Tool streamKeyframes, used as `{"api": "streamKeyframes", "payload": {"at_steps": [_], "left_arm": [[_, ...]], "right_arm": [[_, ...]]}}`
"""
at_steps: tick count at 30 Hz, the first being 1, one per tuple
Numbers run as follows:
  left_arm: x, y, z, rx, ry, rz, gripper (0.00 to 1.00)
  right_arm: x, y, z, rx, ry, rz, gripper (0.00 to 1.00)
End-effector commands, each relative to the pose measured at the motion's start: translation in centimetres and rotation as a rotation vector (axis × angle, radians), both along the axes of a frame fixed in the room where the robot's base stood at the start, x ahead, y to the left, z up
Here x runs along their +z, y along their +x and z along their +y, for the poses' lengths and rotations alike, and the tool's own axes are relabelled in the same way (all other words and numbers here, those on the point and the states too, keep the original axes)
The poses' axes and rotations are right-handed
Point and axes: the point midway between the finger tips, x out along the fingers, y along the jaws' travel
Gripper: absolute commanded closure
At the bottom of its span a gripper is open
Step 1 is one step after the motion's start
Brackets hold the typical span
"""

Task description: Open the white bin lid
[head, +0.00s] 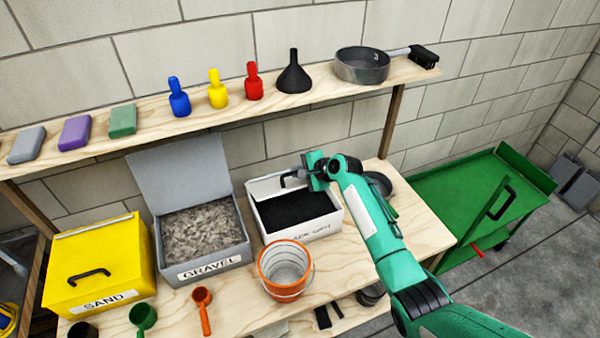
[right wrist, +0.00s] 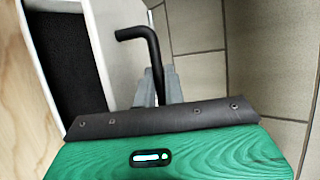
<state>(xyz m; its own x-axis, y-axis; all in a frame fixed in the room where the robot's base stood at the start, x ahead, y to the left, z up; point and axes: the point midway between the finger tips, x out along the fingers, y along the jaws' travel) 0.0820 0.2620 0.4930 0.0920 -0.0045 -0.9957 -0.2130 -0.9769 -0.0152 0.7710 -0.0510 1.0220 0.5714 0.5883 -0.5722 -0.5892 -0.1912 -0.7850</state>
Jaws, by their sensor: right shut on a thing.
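The white bin (head: 326,228) stands on the wooden bench, and its dark contents (head: 296,210) show from above. My right gripper (head: 296,179) is at the bin's back edge, shut on the black lid handle (head: 285,181). In the right wrist view the bent black handle (right wrist: 152,55) stands between the grey fingers (right wrist: 158,92), with white panel (right wrist: 118,40) and dark bin contents to its left. My left gripper is not in view.
The open gravel bin (head: 205,268) stands left of the white bin, and the closed yellow sand bin (head: 110,245) further left. An orange bucket (head: 285,268) stands in front. The shelf (head: 325,88) with bottles, funnel and pan runs above. A green cart (head: 450,195) is at right.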

Motion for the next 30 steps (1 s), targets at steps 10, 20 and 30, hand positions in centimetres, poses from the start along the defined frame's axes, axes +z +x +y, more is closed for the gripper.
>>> {"api": "streamKeyframes", "payload": {"at_steps": [10,20,30], "left_arm": [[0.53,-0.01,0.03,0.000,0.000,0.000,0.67],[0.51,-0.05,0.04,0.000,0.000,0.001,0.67],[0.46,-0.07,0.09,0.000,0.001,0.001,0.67]], "right_arm": [[0.30,0.32,0.07,0.000,-0.007,0.023,1.00],[0.28,0.30,0.06,0.000,-0.007,0.023,0.68],[0.30,0.22,-0.04,0.000,-0.007,0.023,0.68]]}}
